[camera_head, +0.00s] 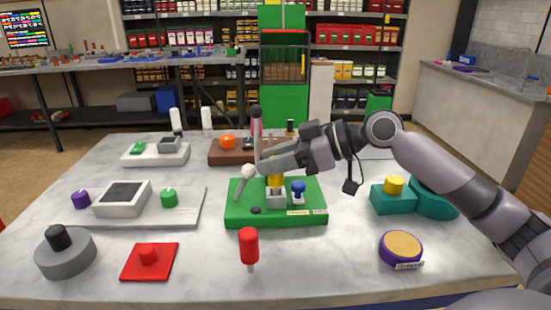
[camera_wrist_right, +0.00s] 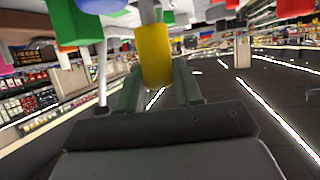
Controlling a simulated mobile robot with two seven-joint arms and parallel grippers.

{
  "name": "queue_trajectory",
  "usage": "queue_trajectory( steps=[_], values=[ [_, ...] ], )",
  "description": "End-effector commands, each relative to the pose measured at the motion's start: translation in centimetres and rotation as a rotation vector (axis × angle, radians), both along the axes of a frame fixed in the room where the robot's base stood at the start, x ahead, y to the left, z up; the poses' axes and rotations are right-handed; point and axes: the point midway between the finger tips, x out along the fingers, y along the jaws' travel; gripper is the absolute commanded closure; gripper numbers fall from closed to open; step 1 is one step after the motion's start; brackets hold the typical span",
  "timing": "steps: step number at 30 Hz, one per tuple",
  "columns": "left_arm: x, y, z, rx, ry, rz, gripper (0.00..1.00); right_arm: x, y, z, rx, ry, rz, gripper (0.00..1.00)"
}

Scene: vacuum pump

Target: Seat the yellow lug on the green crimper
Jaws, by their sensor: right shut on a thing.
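The green crimper (camera_head: 238,212) is a flat green base in the middle of the table. It carries a grey block (camera_head: 276,198), a blue knob (camera_head: 298,188) and a tilted lever with a pale ball (camera_head: 248,171). My right gripper (camera_head: 272,166) is shut on the yellow lug (camera_head: 275,181), right over the grey block. The lug's lower end meets the block's top in the head view; I cannot tell how deep it sits. In the right wrist view the lug (camera_wrist_right: 155,56) stands between the fingers, with the crimper's green base (camera_wrist_right: 75,22) at upper left. My left gripper is out of view.
A red-handled tool (camera_head: 249,246) stands in front of the crimper. A grey device (camera_head: 122,198) is at left, a teal block (camera_head: 392,202) with a yellow knob at right, a purple-rimmed disc (camera_head: 401,247) at front right. A brown tray (camera_head: 229,157) lies behind.

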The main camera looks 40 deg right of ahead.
Motion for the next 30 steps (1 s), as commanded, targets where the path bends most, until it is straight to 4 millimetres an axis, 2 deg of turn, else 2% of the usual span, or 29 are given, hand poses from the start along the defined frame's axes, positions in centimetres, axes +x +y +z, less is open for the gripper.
queue_trajectory(
  steps=[30],
  values=[
    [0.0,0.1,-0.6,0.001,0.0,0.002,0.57,0.0,0.0,-1.0,0.001,-0.001,0.0,0.96]
  ],
)
